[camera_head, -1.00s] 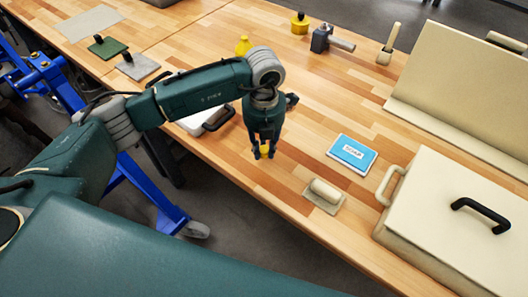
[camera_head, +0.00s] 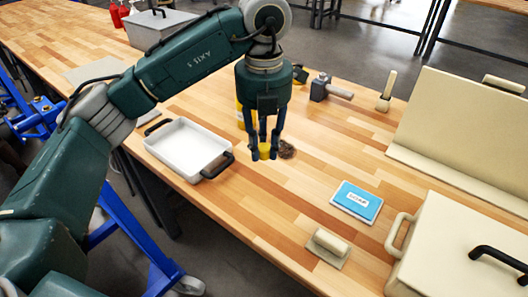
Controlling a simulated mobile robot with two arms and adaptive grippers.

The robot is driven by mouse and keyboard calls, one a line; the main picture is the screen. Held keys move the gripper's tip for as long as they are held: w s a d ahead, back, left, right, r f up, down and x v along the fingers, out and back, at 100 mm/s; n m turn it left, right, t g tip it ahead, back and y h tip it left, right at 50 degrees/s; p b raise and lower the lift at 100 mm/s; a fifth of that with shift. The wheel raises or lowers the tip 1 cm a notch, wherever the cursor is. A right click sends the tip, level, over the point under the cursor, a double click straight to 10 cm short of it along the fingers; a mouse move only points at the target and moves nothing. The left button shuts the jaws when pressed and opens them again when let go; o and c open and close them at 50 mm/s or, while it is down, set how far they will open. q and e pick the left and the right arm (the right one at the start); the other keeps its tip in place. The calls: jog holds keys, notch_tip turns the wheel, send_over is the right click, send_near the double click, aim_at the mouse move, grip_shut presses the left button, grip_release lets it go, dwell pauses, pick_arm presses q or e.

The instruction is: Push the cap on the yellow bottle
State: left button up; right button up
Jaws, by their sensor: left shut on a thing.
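My left gripper (camera_head: 263,153) points down over the wooden table, shut on a small yellow cap (camera_head: 264,150) between its fingertips. The yellow bottle (camera_head: 240,114) stands upright just behind the gripper and is mostly hidden by it; only a strip of its left side shows, and its top is hidden. The cap is in front of the bottle and apart from its visible top area. My right gripper is not in view.
A white tray (camera_head: 154,144) with black handles lies left of the gripper. A dark bristly thing (camera_head: 286,149) is close on its right.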

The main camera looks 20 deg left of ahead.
pick_arm(q)
jog(key=shift+o, duration=1.4)
grip_shut()
